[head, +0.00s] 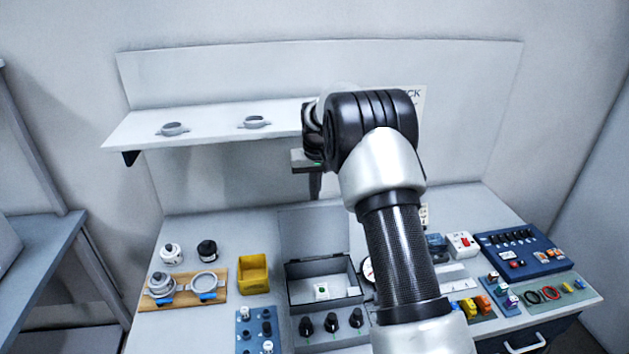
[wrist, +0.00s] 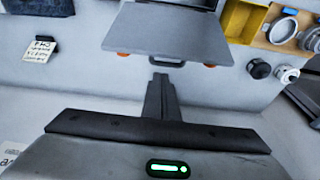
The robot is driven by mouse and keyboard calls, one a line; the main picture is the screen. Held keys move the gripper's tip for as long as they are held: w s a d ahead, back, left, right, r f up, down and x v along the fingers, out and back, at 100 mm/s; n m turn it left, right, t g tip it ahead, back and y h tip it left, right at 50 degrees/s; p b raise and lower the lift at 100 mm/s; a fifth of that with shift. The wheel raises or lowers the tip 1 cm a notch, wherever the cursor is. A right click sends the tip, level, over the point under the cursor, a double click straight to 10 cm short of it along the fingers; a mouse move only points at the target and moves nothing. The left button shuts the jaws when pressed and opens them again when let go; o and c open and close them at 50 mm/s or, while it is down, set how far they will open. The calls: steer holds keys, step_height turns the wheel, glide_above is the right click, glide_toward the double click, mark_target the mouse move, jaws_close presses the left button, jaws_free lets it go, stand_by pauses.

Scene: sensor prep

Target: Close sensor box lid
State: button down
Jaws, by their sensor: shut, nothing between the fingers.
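The sensor box (head: 322,289) stands open on the bench, with a small white part bearing a green mark (head: 322,291) inside. Its grey lid (head: 313,232) is raised at the back of the box. In the wrist view the lid (wrist: 165,30) is the grey panel at the top centre, with orange pieces near its lower corners. My gripper (head: 315,190) is shut and empty, pointing down near the lid's upper edge in the head view. Its closed fingers (wrist: 161,88) end just below the panel in the wrist view. I cannot tell whether they touch it.
A yellow bin (head: 254,274) and a wooden board with ring parts (head: 183,289) lie left of the box. Black knobs (head: 332,322) stand in front. A blue control panel (head: 522,251) is at the right. A shelf (head: 215,126) runs behind; my arm hides part of the bench.

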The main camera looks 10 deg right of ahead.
steer(key=x, duration=0.3)
steer(key=shift+w+f, duration=0.15)
steer(key=shift+f, duration=0.2)
